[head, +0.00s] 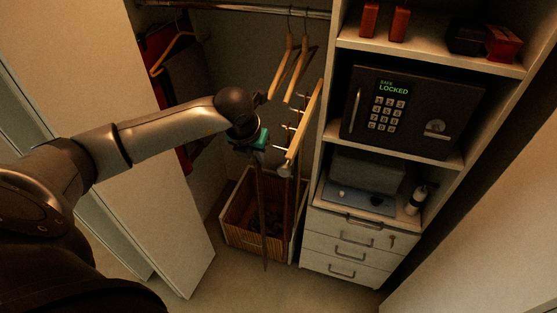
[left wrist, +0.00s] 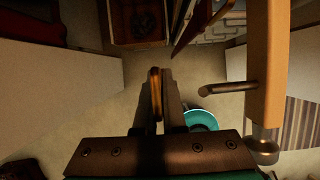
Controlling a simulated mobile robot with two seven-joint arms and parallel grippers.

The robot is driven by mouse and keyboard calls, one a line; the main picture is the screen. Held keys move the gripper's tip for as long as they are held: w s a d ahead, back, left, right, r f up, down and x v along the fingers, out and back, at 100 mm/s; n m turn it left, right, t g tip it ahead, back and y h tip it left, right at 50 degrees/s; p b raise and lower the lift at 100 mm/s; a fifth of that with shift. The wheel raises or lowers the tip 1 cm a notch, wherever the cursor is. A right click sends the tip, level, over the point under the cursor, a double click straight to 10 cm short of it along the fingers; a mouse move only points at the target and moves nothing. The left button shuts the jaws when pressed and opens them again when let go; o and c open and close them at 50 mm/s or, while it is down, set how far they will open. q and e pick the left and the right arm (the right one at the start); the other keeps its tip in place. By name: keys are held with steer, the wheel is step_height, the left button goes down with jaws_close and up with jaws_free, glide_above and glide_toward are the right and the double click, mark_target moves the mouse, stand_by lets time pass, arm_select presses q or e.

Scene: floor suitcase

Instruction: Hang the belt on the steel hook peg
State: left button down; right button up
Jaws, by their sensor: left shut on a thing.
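My left gripper (head: 256,150) is shut on the brown belt (head: 262,205), which hangs down long and thin in front of the basket. In the left wrist view the belt (left wrist: 155,88) shows as a tan edge between the fingers (left wrist: 158,105). A wooden rail (head: 304,128) with short steel pegs is just right of the gripper. In the left wrist view the rail (left wrist: 265,60) stands at the right, and one steel hook peg (left wrist: 228,88) points left from it toward the gripper, apart from the belt. My right gripper is not in view.
Another dark strap (left wrist: 203,22) hangs by the rail. Wooden hangers (head: 284,68) hang above it. A woven basket (head: 240,240) stands below. Shelves with a safe (head: 412,112) and drawers (head: 350,246) are at right; a white door (head: 110,130) is at left.

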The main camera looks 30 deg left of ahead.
arm_select(q)
steer(key=d, duration=0.1)
steer(key=d+p, duration=0.1)
steer(key=d, duration=0.1)
steer(key=w+d+f+p, duration=0.1)
steer(key=d, duration=0.1)
steer(key=shift+d, duration=0.15)
steer(key=c, duration=1.5)
jaws_free()
steer(key=shift+f, duration=0.15)
steer(key=o, duration=0.5)
steer(key=shift+d, duration=0.1)
